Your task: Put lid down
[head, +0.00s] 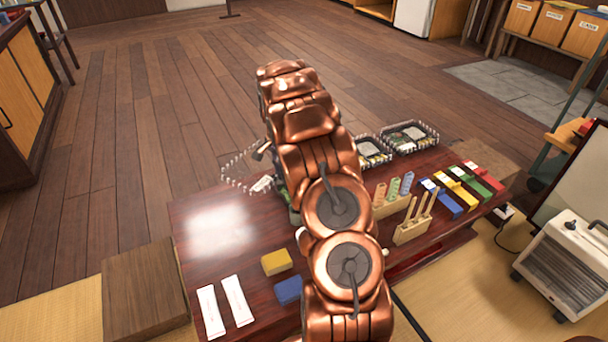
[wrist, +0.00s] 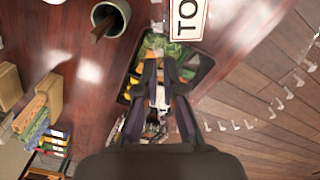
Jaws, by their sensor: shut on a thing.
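A clear lid with a black-and-white dashed rim (head: 226,166) shows in the head view left of my arm, over the far left table edge. A similar dashed rim (wrist: 282,95) curves over the floor at the right of the wrist view. My gripper (wrist: 161,72) is shut on the lid; its clear surface is hard to make out and the grip point is unclear. A dark lunch box (wrist: 196,66) with green and yellow food shows below the fingers, partly hidden by them. I cannot tell the gap between lid and box.
The dark red table (head: 225,225) is bare at its left. Two lidded boxes (head: 410,136) stand beyond my arm. Yellow (head: 276,262) and blue blocks (head: 288,290), white packets (head: 237,301) and a wooden stand (head: 412,230) are near the front. A cup (wrist: 110,18) stands near the box.

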